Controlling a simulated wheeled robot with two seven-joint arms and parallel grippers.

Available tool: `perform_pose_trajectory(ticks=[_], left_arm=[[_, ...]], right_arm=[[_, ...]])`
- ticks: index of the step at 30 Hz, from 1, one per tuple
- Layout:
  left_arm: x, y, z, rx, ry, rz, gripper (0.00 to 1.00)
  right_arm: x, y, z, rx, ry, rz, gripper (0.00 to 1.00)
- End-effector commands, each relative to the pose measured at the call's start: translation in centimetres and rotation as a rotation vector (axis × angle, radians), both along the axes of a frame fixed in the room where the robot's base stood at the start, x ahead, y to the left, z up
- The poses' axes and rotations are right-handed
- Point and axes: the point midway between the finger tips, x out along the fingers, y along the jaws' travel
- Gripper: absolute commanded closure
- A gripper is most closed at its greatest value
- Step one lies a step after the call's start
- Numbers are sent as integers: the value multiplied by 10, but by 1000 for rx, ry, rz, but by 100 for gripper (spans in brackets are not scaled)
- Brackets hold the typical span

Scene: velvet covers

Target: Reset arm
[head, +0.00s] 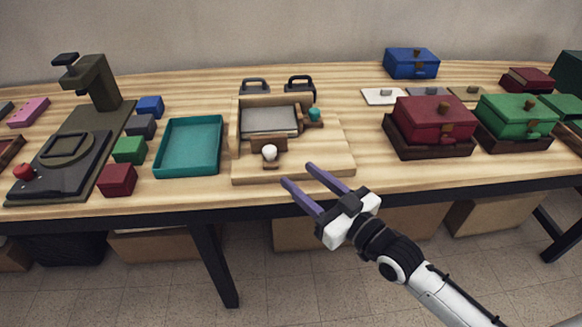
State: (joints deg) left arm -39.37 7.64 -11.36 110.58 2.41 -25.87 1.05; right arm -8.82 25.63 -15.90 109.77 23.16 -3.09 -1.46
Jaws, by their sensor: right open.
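My right gripper (296,174) is open and empty. Its two purple fingers reach over the front edge of the table (380,188), just in front of a wooden fixture (330,158). The fixture has a grey pad, a white knob (269,152) and a teal knob (314,114). The right arm comes in from the lower right. My left gripper does not show.
A teal tray (190,172) stands left of the fixture, with small coloured blocks and a dark press (97,82) further left. Red (433,118), green (516,118) and blue (411,64) boxes stand to the right. Cardboard boxes lie under the table.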

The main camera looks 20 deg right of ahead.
Motion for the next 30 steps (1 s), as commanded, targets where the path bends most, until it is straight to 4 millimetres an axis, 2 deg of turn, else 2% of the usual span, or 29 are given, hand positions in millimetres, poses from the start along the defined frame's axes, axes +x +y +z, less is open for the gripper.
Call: perform_pose_trajectory(ticks=[5, 20, 23, 26, 30], left_arm=[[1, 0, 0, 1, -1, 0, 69], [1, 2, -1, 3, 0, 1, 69], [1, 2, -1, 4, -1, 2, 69], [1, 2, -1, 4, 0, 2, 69], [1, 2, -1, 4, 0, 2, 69]], right_arm=[[-10, -4, 0, 0, 0, 0, 55], [-11, -4, -3, 0, 6, -1, 55], [-21, -1, -25, -9, 61, -11, 55], [-47, 3, -71, -29, 181, -32, 55], [-104, 7, -149, -73, 404, -74, 55]])
